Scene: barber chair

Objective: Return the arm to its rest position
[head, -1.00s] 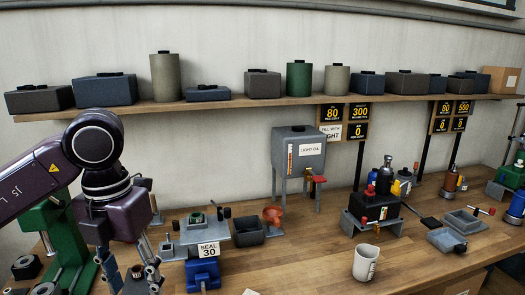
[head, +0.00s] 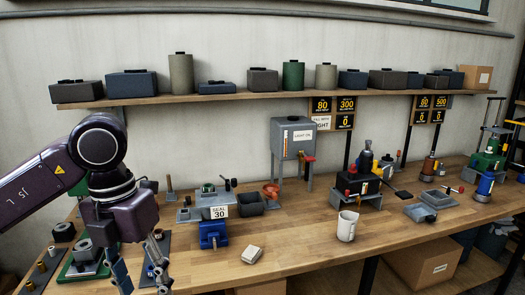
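My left arm, dark purple, comes in from the left in the head view. Its gripper (head: 138,276) hangs down over the front left of the workbench (head: 300,248), near the bottom edge of the picture. Its two blue-grey fingers stand apart with bench showing between them, so it looks open. I see nothing held between them, though the tips are partly cut off by the picture's edge. My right arm and gripper are not in view.
Fixtures with rings and pegs (head: 85,258) stand close by my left gripper. A blue vise (head: 213,234), a small pale block (head: 252,254) and a white mug (head: 347,226) are to its right. A light oil tank (head: 297,138) stands behind. The bench front centre is mostly clear.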

